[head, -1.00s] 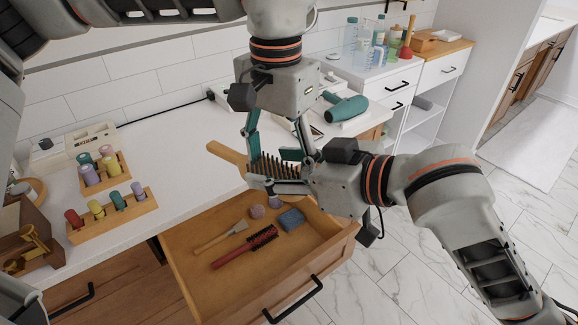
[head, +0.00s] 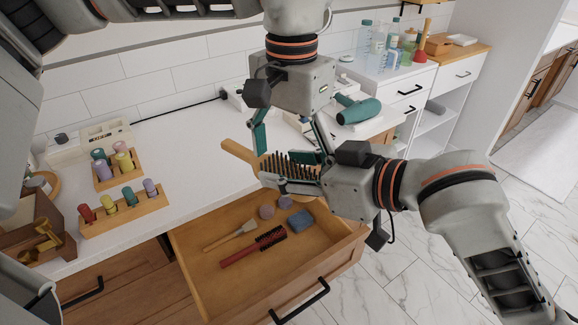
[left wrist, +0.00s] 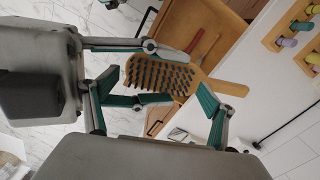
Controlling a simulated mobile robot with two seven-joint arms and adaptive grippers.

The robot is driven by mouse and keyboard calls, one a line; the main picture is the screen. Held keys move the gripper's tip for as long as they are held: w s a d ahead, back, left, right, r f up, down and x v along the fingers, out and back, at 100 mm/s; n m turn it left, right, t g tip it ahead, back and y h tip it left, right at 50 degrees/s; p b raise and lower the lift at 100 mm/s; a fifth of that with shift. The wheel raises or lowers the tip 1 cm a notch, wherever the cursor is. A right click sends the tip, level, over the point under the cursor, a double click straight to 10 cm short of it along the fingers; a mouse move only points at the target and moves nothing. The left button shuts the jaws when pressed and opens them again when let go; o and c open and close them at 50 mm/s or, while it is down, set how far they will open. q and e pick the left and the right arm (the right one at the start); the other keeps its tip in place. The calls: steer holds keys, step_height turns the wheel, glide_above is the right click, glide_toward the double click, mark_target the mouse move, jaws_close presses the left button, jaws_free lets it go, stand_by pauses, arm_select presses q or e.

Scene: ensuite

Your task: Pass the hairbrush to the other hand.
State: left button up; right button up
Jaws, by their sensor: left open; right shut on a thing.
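The hairbrush (head: 238,150) has a pale wooden body, dark bristles and a handle pointing up-left in the head view. It is held above the open drawer near the counter edge. My right gripper (head: 293,171) is shut on its bristled head. My left gripper (head: 291,152) reaches down from above, open, with its fingers spread on either side of the brush. In the left wrist view the bristles (left wrist: 160,76) face the camera and the handle points right. My left fingers (left wrist: 148,92) stand apart there; whether either touches the brush is unclear.
The open drawer (head: 205,277) below holds a red brush (head: 253,247), a wooden-handled brush and small items. A teal hair dryer (head: 358,110) lies behind the grippers. Racks of coloured rollers (head: 125,212) stand on the left counter. The counter between is mostly clear.

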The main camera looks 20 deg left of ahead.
arm_select(q)
step_height(320, 180, up, 12)
steer(key=shift+f, duration=0.2)
